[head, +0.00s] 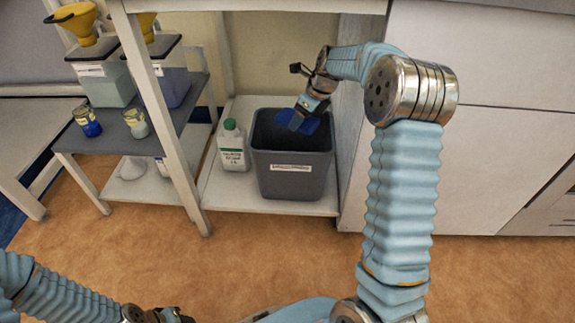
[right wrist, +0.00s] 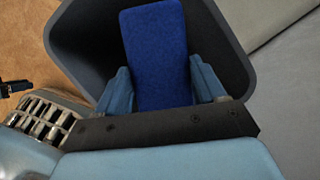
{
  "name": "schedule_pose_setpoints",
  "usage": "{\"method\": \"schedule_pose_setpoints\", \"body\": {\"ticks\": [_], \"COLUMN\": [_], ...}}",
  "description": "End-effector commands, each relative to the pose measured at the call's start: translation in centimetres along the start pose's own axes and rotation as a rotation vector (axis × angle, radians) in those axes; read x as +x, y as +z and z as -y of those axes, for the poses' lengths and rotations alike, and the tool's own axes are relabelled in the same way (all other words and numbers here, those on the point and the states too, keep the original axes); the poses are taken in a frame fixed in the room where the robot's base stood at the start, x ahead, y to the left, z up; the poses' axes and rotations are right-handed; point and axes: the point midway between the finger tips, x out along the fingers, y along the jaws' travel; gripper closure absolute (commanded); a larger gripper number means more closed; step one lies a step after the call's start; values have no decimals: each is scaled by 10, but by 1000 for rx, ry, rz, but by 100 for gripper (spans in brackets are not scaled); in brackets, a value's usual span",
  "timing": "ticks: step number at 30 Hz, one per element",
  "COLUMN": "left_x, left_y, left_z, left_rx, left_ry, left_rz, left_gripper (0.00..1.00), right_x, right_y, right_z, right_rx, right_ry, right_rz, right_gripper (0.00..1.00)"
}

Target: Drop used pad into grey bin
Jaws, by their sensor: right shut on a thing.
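The used pad is a blue rectangular piece. In the right wrist view the pad (right wrist: 155,50) is held between the two fingers of my right gripper (right wrist: 168,90), with the dark inside of the bin behind it. In the head view the pad (head: 309,126) hangs from my right gripper (head: 303,117) at the bin's opening. The grey bin (head: 291,178) stands upright on a low white shelf, with a white label on its front. Its bottom inside is hidden. Part of my left arm shows at the lower left; the left fingertips cannot be made out.
A white bottle with a green cap (head: 232,146) stands close beside the bin on the left. A white frame post (head: 160,115) rises left of the bottle. Containers with yellow funnels (head: 78,20) stand on a side rack. White cabinet fronts (head: 480,170) are at the right.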

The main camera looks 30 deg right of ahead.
Motion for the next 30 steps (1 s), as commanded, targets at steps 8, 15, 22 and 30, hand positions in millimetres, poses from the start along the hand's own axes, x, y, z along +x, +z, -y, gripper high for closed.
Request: {"method": "schedule_pose_setpoints", "body": {"ticks": [8, 15, 22, 30], "left_x": [11, 10, 10, 5], "left_y": [1, 1, 1, 1], "left_z": [2, 2, 2, 1], "left_rx": [1, 1, 1, 1], "left_ry": [3, 3, 3, 2], "left_rz": [4, 4, 4, 3], "left_gripper": [67, 67, 67, 67], "right_x": [10, 10, 10, -6], "right_y": [-4, -4, -4, 3], "right_z": [0, 0, 0, 0], "right_rx": [-1, -1, -1, -1], "right_ry": [0, 0, 0, -1], "right_rz": [0, 0, 0, 1], "right_gripper": [55, 9, 1, 1]}}
